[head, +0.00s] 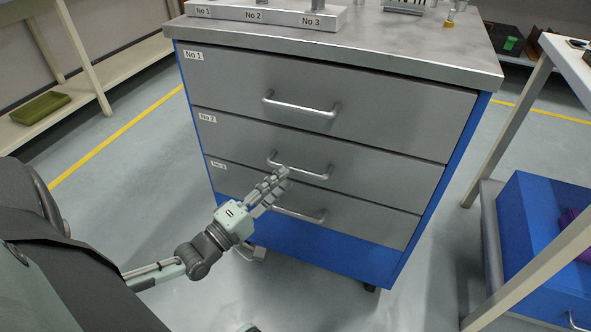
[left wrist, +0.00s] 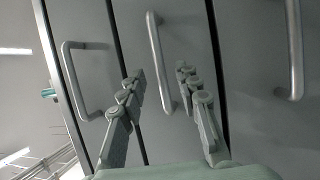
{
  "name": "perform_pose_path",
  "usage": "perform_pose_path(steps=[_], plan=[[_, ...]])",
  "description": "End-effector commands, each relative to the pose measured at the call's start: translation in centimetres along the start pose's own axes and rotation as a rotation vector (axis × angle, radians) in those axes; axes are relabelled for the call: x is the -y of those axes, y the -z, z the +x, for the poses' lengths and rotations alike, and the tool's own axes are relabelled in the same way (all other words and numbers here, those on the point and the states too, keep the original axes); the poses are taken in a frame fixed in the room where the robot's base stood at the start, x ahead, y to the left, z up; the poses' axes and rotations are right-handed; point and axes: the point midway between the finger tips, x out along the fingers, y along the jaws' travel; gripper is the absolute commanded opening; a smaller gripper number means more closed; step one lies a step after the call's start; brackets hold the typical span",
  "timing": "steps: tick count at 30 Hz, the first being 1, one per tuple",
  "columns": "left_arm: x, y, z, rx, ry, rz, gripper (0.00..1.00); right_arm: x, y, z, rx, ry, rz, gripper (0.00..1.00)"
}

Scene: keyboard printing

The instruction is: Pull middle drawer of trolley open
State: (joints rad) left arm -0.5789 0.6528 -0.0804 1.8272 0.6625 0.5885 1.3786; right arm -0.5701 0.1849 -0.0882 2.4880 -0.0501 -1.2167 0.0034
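The blue trolley (head: 345,258) has grey drawers labelled No 1, No 2 and No 3, all closed. The middle drawer (head: 390,172), labelled No 2, has a curved metal handle (head: 312,174). My left gripper (head: 282,172) reaches in from the left, with its fingertips at the left part of this handle. In the left wrist view the gripper (left wrist: 160,78) is open, with a finger on each side of the middle handle (left wrist: 155,48). I cannot tell whether the fingers touch it. My right gripper is not in view.
The top drawer's handle (head: 300,108) is above and the bottom drawer's handle (head: 300,214) is close below my gripper. A blue box (head: 530,240) stands at right by a table leg (head: 508,130). The floor left of the trolley is clear.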

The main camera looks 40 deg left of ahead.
Motion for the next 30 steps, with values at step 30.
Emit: perform_pose_path(steps=[30], plan=[[0.0,-0.1,5.0,0.001,0.001,0.003,0.00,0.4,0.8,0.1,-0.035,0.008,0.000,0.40]])
